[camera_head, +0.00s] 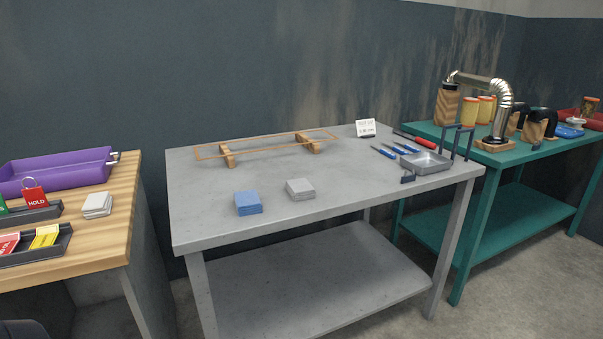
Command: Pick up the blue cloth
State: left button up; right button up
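The blue cloth (248,203) is a folded square stack lying on the grey metal table (225,168), near its front left part. A grey folded cloth (300,189) lies a little to its right, apart from it. Neither of my grippers is in view. A dark shape shows at the bottom left corner, and I cannot tell what it is.
A wooden rack (228,157) stands behind the cloths. A metal tray (428,163) and blue-handled tools (383,152) lie on the right. A wooden bench (119,215) with a purple bin (60,172) stands left, a green bench (480,151) right. Space around the blue cloth is clear.

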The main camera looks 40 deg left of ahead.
aim_at(247, 202)
jog(key=i, duration=1.3)
jog(key=u, duration=0.45)
